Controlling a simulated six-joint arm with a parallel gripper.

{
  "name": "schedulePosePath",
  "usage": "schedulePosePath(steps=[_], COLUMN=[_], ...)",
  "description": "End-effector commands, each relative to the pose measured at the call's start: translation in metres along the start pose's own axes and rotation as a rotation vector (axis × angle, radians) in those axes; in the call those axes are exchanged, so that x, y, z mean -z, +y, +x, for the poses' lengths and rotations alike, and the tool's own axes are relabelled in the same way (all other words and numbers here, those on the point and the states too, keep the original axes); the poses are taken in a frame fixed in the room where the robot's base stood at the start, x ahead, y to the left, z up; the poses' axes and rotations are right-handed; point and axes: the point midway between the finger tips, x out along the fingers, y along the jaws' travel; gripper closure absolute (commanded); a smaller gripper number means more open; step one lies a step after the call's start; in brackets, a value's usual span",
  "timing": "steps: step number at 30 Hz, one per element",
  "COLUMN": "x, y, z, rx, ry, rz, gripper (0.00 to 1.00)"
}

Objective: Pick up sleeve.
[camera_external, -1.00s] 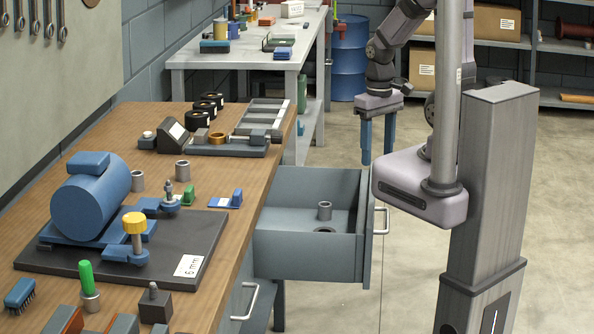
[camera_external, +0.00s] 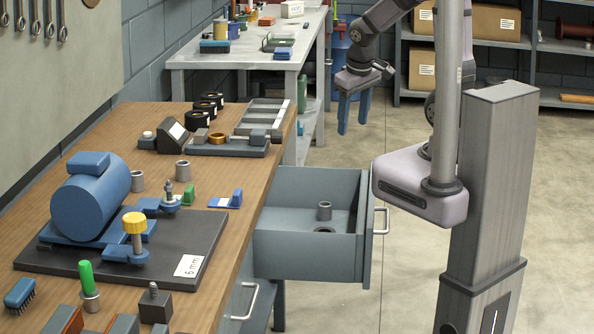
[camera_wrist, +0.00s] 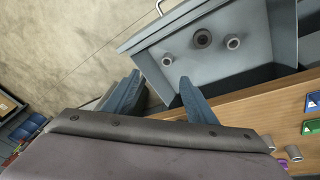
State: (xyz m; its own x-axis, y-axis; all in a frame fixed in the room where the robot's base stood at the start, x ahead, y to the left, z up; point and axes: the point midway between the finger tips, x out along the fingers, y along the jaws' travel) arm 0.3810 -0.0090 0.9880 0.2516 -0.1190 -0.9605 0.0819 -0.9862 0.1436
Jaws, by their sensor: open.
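Grey hollow sleeves stand upright in the open drawer. One sleeve (camera_external: 324,211) shows in the external view, beside a dark, flatter ring (camera_external: 325,230). The wrist view shows two light sleeves, one on the right (camera_wrist: 233,42) and one on the left (camera_wrist: 167,60), with the dark ring (camera_wrist: 203,38) between them. Similar grey sleeves (camera_external: 182,171) (camera_external: 137,181) stand on the wooden bench. I cannot tell which one the task names. My gripper (camera_external: 353,127) is open and empty, its blue fingers pointing down, in the air beyond and above the drawer. It also shows in the wrist view (camera_wrist: 160,80).
The grey drawer (camera_external: 308,257) stands pulled out from the bench (camera_external: 230,180), with raised walls around its contents. A blue motor (camera_external: 92,205) on a dark plate and several small parts crowd the bench.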

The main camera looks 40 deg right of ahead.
Motion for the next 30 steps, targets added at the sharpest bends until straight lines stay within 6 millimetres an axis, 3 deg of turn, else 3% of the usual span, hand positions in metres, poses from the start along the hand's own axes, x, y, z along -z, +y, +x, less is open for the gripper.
schedulePosePath(steps=[4, 7, 10, 13, 18, 24, 30], x=[0.066, 0.121, 0.174, 0.204, 0.210, 0.190, 0.182], y=[-0.014, -0.044, -0.100, -0.166, -0.256, -0.325, -0.329], z=[0.010, 0.015, 0.016, 0.014, 0.008, 0.003, 0.033], rx=[-0.021, 0.005, 0.092, 0.221, 0.439, 0.639, 0.643], ry=[0.168, 0.321, 0.486, 0.611, 0.712, 0.737, 0.735], rz=[-0.088, -0.179, -0.297, -0.412, -0.562, -0.679, -0.677], gripper=[0.49, 0.49, 0.49, 0.49, 0.49, 0.49, 0.49])
